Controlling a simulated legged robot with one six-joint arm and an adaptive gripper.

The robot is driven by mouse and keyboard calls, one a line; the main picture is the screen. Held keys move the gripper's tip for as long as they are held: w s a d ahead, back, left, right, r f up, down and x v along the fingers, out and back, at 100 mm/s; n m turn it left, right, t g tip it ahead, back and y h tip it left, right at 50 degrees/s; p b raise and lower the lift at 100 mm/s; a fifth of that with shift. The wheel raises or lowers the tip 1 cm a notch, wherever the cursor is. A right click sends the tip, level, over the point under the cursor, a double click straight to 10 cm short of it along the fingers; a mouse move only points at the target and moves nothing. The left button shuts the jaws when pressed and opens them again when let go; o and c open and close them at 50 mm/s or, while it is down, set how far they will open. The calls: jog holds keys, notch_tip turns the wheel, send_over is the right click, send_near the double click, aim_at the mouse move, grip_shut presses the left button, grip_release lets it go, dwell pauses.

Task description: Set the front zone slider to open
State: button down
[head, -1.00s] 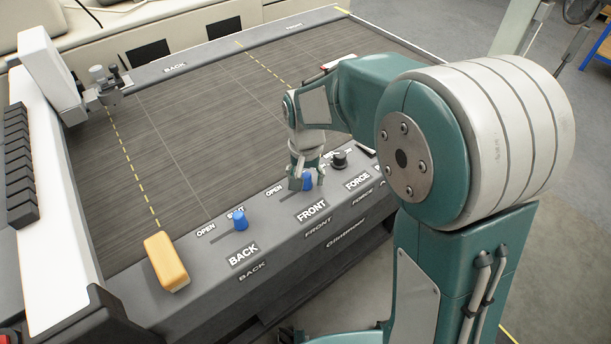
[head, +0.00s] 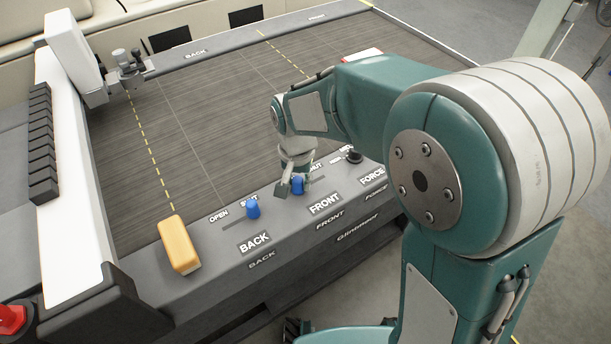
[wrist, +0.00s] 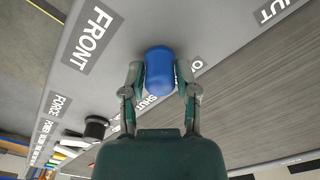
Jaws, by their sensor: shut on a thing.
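The front zone slider's blue knob (head: 298,186) stands on the grey control ledge, behind the FRONT label (head: 324,204). It sits toward the left, OPEN end of its slot, with the SHUT label (head: 315,167) showing to its right. My gripper (head: 291,185) points down and is shut on this knob. In the wrist view the knob (wrist: 160,70) is between both fingers (wrist: 160,82). Part of the OPEN label (wrist: 197,66) shows beside the right finger there. My gripper covers the OPEN label in the head view.
The back zone's blue knob (head: 252,207) stands to the left, by its own SHUT label. A yellow block (head: 178,245) sits at the ledge's left end. A black force knob (head: 354,157) is to the right.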

aim_at(293, 179)
jog(key=shift+s, duration=0.1)
jog(key=shift+c, duration=1.8)
grip_release()
jog(key=shift+a+f, duration=0.1)
jog(key=shift+a, duration=0.3)
jog(key=shift+d, duration=0.1)
jog(key=shift+d+r, duration=0.1)
jog(key=shift+r, duration=0.1)
jog(key=r, duration=1)
jog(key=shift+a+r, duration=0.15)
jog(key=shift+a, duration=0.2)
jog(key=shift+d+r, duration=0.1)
jog(key=shift+r, duration=0.55)
